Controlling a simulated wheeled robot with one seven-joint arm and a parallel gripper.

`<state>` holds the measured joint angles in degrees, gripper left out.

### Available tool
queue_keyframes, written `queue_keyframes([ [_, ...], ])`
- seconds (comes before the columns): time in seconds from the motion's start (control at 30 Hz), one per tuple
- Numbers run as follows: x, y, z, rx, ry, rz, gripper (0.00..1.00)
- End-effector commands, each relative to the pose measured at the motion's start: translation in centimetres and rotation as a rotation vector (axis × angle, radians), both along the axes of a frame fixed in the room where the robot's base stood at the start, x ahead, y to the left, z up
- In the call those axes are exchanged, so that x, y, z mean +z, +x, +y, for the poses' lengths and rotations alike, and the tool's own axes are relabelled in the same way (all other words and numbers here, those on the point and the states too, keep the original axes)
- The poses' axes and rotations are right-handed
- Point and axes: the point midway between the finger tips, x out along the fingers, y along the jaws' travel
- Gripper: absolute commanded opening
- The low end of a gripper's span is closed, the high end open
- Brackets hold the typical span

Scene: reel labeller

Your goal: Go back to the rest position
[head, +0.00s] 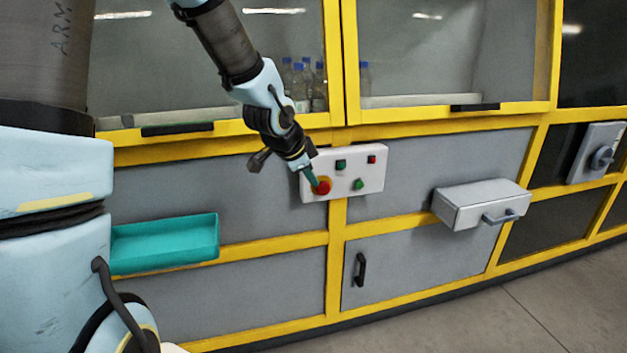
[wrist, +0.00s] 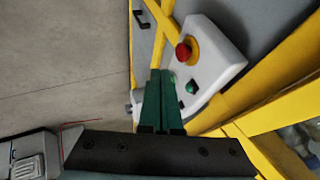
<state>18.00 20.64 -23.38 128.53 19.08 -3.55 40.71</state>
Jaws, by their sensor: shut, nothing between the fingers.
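My gripper (head: 313,180) is in front of the left part of a white control box (head: 345,170) on the yellow-framed machine. Its two green fingers are shut with nothing between them, and they also show in the wrist view (wrist: 160,74). In the head view the fingertips overlap the edge of a red mushroom button (head: 323,187) on a yellow ring. In the wrist view the red button (wrist: 183,52) is just beyond and right of the tips. I cannot tell whether they touch it. The arm reaches down from the upper left.
A teal tray (head: 165,243) sticks out left of the box. A grey drawer (head: 470,210) juts out at the right, above a cabinet door with a black handle (head: 360,270). A grey rotary switch box (head: 598,152) is far right. Bottles (head: 300,85) stand behind glass. The floor (head: 540,310) is clear.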

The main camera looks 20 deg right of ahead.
Motion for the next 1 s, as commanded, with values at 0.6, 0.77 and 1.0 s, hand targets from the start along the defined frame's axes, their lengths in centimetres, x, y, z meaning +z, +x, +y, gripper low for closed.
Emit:
queue_keyframes([
  [0.6,-0.5,0.9,7.8,0.286,0.040,0.116,0.00],
  [0.77,-0.9,-0.6,18.7,0.737,0.053,0.292,0.00],
  [1.0,-0.9,-6.6,29.6,1.344,-0.002,0.534,0.00],
])
